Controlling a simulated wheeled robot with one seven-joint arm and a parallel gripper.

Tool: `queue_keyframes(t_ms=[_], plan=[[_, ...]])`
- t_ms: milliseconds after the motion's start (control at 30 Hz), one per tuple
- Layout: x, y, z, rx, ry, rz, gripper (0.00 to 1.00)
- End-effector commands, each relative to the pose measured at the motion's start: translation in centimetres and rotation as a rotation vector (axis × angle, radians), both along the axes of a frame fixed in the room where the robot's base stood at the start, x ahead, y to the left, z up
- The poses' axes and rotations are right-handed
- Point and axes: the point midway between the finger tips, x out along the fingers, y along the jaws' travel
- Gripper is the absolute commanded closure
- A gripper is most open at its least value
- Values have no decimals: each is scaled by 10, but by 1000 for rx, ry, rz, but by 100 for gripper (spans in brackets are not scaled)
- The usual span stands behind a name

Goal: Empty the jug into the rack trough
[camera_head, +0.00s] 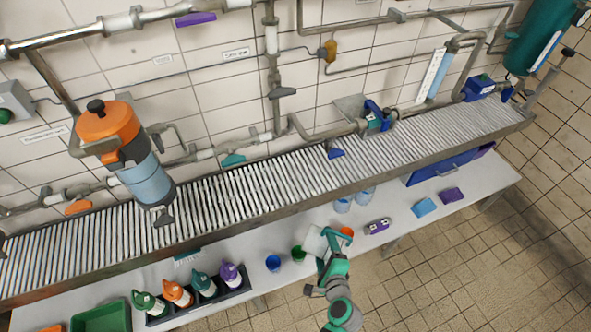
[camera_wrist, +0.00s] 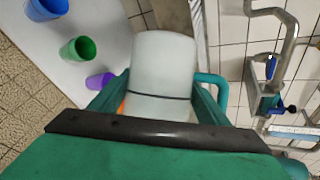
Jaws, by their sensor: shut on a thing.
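The jug, a pale whitish vessel (camera_wrist: 163,65), sits between the fingers of my gripper (camera_wrist: 155,98) in the wrist view, and the gripper is shut on it. In the head view the jug (camera_head: 313,243) is a small pale shape over the white bench, partly hidden by my gripper (camera_head: 325,245). Its contents and exact tilt cannot be told. The rack trough (camera_head: 255,188) is a long ribbed metal channel along the tiled wall, behind the bench. The jug is apart from it, on its near side.
Several bottles stand in a dark rack (camera_head: 240,287) at left. A large orange-topped canister (camera_head: 150,185) and pipes overhang the trough.

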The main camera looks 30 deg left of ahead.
Motion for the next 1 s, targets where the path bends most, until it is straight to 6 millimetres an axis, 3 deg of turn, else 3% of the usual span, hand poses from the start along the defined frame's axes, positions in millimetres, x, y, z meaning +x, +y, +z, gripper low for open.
queue_keyframes(t_ms=[200, 400, 633, 1000], plan=[[17, -64, -37, 0, 2, -354, 78], [25, -94, -52, 2, -3, -521, 78], [30, -112, -63, 2, -2, -627, 78], [28, -113, -64, 1, 3, -628, 78]])
